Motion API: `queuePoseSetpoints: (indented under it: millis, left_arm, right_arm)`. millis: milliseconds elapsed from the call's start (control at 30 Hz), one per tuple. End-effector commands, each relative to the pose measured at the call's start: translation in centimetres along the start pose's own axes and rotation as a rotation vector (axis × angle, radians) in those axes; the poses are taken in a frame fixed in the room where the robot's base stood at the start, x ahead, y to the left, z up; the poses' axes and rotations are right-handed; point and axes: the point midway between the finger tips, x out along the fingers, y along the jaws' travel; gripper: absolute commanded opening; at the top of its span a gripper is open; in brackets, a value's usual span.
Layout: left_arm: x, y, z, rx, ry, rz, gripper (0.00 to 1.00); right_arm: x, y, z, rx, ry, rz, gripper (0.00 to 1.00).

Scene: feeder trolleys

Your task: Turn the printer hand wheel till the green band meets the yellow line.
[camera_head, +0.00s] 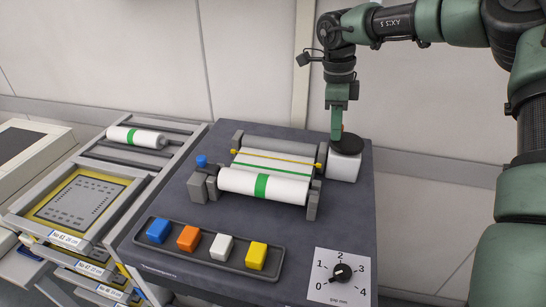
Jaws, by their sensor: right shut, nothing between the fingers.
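The printer (312,204) sits on a dark table and holds a white roll (290,189) with a green band around its middle. White paper runs up behind the roll, with a thin green band (270,166) across it. A yellow line (275,157) spans the printer just above that band, with a narrow white gap between them. The hand wheel (351,142), a dark disc, lies on a white block at the right. My right gripper (337,132) points down at the wheel, shut and empty; I cannot tell whether it touches. My left gripper is out of view.
A tray (274,261) with blue, orange, white and yellow blocks lies in front. A numbered dial (341,272) is at front right. A blue knob (201,161) stands left of the printer. A trolley (108,226) with another banded roll (136,136) stands at left.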

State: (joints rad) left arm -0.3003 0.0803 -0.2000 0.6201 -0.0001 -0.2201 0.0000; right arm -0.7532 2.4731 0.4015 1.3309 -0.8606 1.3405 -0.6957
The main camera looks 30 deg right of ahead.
Motion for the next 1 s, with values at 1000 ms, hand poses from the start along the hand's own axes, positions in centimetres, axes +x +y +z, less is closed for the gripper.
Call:
queuePoseSetpoints:
  millis: [1000]
  left_arm:
    - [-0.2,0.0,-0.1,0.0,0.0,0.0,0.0]
  right_arm:
    - [0.4,-1.9,-1.6,0.006,0.005,-0.013,0.0]
